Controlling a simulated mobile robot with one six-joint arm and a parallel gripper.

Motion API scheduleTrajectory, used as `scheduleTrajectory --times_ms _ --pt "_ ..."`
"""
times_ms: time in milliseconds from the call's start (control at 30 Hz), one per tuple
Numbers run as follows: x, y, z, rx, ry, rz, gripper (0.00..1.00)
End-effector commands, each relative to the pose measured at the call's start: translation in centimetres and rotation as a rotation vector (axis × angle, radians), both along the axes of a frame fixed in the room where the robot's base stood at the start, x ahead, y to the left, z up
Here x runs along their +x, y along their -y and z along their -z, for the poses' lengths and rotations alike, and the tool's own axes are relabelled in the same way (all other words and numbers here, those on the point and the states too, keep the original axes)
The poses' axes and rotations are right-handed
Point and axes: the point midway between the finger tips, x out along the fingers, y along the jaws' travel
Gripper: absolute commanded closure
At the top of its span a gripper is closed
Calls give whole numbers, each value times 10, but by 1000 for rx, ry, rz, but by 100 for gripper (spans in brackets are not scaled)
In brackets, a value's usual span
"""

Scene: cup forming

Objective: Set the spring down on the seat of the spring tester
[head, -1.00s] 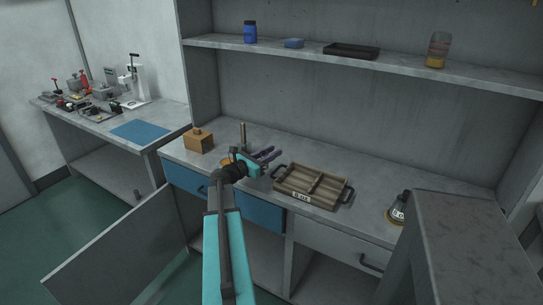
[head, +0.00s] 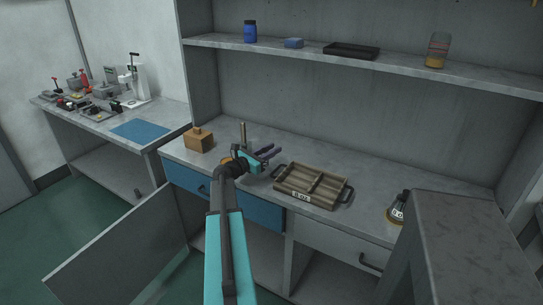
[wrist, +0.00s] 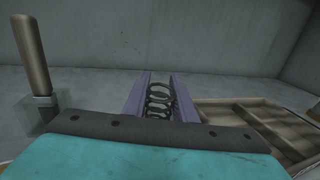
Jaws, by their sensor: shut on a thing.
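My gripper (head: 272,151) is over the middle bench in the head view, its purple fingers pointing right and away. In the wrist view the fingers (wrist: 158,94) are shut on a dark coil spring (wrist: 160,100), which sits between them. The spring is too small to make out in the head view. I cannot be sure which thing is the spring tester; a white lever press (head: 138,80) stands at the back of the left bench, far from my gripper. Its seat cannot be made out.
A divided wooden tray (head: 288,193) lies right of my gripper. A wooden handle on a grey block (wrist: 42,105) stands to its left. The left bench has a blue mat (head: 141,131) and several small tools.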

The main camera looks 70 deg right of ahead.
Motion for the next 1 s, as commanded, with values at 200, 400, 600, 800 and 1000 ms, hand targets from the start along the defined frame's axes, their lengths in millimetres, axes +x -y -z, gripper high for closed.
scheduleTrajectory --times_ms 200,400,600,800,1000 --pt "0 0 21 1 -3 0 100" --pt "0 0 26 -1 0 0 100" --pt "0 0 26 -1 0 0 100" --pt "0 0 28 -1 0 0 69" --pt "0 0 28 -1 0 0 57"
